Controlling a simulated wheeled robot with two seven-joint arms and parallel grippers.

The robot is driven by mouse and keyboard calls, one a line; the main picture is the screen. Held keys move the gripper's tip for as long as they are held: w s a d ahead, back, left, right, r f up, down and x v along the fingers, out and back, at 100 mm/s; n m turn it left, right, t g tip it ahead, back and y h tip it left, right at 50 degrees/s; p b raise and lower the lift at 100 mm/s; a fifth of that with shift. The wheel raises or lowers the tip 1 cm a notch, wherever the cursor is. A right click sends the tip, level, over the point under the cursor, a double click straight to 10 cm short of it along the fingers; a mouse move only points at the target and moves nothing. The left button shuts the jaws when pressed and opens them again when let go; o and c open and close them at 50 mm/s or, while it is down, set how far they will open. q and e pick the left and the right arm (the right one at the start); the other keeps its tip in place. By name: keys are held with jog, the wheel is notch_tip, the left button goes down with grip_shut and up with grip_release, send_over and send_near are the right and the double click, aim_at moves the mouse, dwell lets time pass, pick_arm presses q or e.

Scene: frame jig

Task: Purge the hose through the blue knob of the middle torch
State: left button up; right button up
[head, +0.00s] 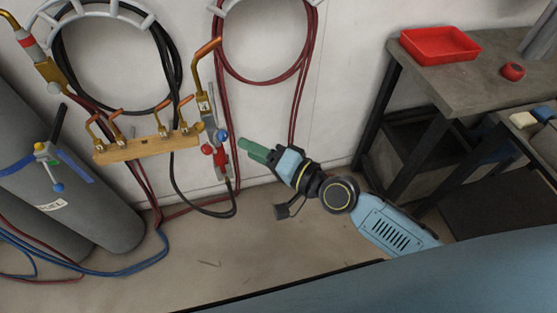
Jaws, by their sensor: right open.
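A torch (205,104) with a brass neck hangs at the wall right of the wooden rack. Its blue knob (222,135) faces right, and a red knob (207,149) sits just below it on the left. A dark hose loops down from its lower end. My right gripper (250,147) has green fingers and points left toward this torch, close to the blue knob with a small gap in the picture. It is open and holds nothing visible. Another brass torch (48,72) with a red band hangs at upper left. My left gripper is out of view.
A wooden rack (148,147) with brass tips stands between the torches. Grey cylinders (85,205) stand at left, with a valve (45,153) in front. Hoses hang in coils on the wall. A workbench (455,85) with a red tray (440,45) is at right.

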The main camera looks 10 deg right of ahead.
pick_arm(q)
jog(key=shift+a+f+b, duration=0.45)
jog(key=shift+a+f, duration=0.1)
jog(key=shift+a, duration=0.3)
pick_arm(e)
jog(key=v, duration=0.6)
jog(key=shift+s+d, duration=0.25)
jog(key=shift+d, duration=0.05)
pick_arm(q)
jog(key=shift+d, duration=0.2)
